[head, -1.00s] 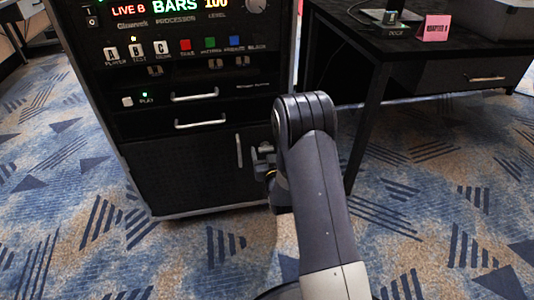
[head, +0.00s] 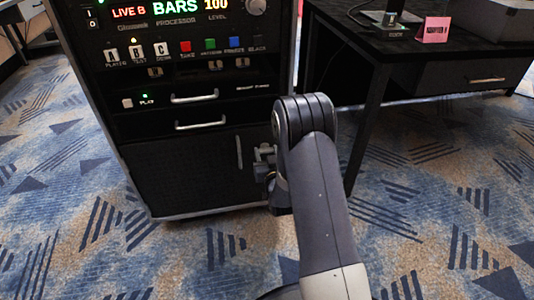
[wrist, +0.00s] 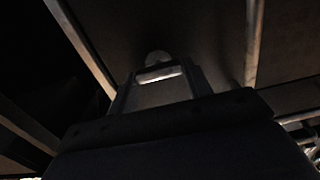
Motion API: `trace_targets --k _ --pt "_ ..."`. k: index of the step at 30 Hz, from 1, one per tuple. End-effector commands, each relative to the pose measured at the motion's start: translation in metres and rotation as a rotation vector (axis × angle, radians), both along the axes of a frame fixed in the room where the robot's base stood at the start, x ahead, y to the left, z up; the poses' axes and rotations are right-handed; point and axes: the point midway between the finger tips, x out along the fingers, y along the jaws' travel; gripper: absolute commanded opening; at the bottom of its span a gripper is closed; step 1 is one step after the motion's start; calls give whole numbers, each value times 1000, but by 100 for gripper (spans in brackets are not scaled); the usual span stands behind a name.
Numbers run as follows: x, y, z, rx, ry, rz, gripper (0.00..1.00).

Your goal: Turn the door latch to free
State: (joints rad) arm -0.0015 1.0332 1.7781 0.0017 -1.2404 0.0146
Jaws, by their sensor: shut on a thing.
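The black cabinet door (head: 180,175) is the lower front of the rack in the head view and looks closed. The door latch (wrist: 160,73) shows in the wrist view as a pale metal piece between my fingers, with a rounded plate behind it. My gripper (wrist: 158,88) is shut on this latch. In the head view my gripper (head: 264,165) is at the door's right edge, partly hidden behind my arm. The latch's turn angle cannot be told, as the wrist view is dark.
A vertical door handle (head: 239,152) is just left of my gripper. Two drawers with handles (head: 195,97) are above the door. A black desk (head: 385,45) with a drawer stands at the right. The patterned carpet (head: 440,220) in front is clear.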

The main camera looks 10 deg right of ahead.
Motion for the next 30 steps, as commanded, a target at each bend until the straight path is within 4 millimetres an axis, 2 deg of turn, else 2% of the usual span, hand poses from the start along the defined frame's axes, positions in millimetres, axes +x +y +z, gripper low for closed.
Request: trace_targets --k 11,30 --pt "0 -1 0 202 0 0 24" --pt "0 -3 -2 805 1 -1 24"
